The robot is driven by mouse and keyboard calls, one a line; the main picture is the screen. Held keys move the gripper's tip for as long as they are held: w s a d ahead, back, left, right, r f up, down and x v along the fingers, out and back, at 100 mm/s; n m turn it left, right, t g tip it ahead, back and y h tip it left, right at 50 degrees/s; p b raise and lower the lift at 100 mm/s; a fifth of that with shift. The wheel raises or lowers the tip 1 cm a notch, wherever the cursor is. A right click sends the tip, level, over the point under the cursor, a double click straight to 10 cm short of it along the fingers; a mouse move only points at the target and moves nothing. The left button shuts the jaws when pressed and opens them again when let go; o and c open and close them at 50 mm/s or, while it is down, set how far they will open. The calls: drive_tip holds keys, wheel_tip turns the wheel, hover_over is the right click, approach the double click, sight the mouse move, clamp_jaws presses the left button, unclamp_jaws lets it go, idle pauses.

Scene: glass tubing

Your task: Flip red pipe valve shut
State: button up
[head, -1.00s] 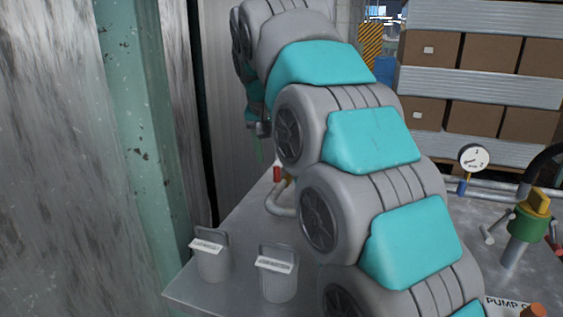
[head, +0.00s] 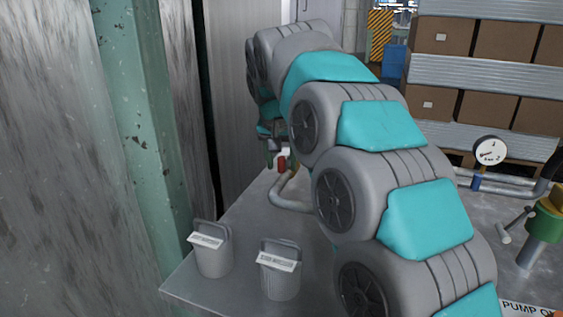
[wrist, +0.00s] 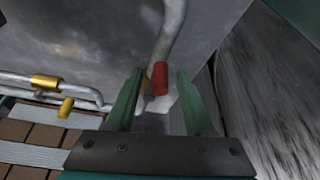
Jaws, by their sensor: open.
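The red valve handle (head: 281,164) sits on a grey bent pipe (head: 284,198) near the far left edge of the metal table. My arm partly hides this pipe in the head view. My gripper (head: 270,146) is beside the handle there, its green fingers small and partly hidden. In the wrist view, my gripper (wrist: 158,77) is open, with one green finger on each side of the red handle (wrist: 159,78). The handle lies between the fingertips in the picture. I cannot tell whether either finger touches it. The grey pipe (wrist: 173,28) runs up from it.
Two grey labelled buckets (head: 213,250) (head: 279,271) stand at the table's front left. A pressure gauge (head: 489,150) and a green-and-yellow valve (head: 547,218) are on the right. A green post (head: 137,150) and wall stand left. Boxes (head: 505,40) fill a rack behind.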

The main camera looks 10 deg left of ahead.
clamp_jaws()
idle(0.5)
idle(1.0)
